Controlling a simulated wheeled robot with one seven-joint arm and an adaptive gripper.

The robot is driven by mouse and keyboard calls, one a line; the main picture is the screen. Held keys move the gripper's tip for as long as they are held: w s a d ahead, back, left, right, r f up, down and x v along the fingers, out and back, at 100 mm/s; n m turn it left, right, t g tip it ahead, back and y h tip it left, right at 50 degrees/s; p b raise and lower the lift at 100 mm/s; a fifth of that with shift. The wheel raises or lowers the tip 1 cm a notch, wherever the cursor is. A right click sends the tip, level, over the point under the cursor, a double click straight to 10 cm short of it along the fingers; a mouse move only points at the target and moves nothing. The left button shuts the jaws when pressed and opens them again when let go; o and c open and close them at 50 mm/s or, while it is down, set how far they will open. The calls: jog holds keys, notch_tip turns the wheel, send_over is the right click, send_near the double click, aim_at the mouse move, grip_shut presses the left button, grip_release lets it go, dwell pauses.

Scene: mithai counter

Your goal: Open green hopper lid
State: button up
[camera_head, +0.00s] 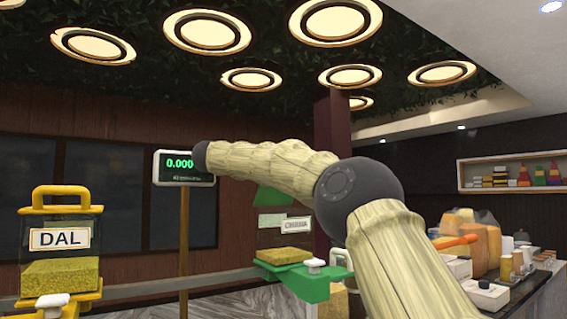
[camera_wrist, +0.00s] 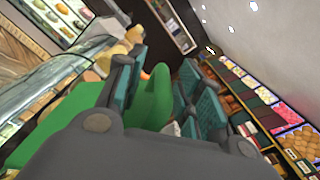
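The green hopper shows in the head view behind my arm, with a white label (camera_head: 297,223), a block of yellow fill (camera_head: 284,255) and a green base (camera_head: 305,283). A slanted green piece, apparently its lid (camera_head: 272,195), shows above the label, partly hidden by my arm. In the wrist view my gripper (camera_wrist: 165,85) has its teal-padded fingers on both sides of a green handle-like part (camera_wrist: 153,98) and looks shut on it. A broad green surface (camera_wrist: 65,125) extends to the left. My gripper is not visible in the head view.
A yellow hopper (camera_head: 60,240) labelled DAL stands at the left. A scale display (camera_head: 184,167) reading 0.000 stands on a post. A counter with orange and white goods (camera_head: 475,240) is at the right. A shelf of sweets (camera_wrist: 265,105) shows in the wrist view.

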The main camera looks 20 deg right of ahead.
jog(key=v, duration=1)
jog(key=shift+s, duration=0.2)
jog(key=shift+a+r, duration=0.1)
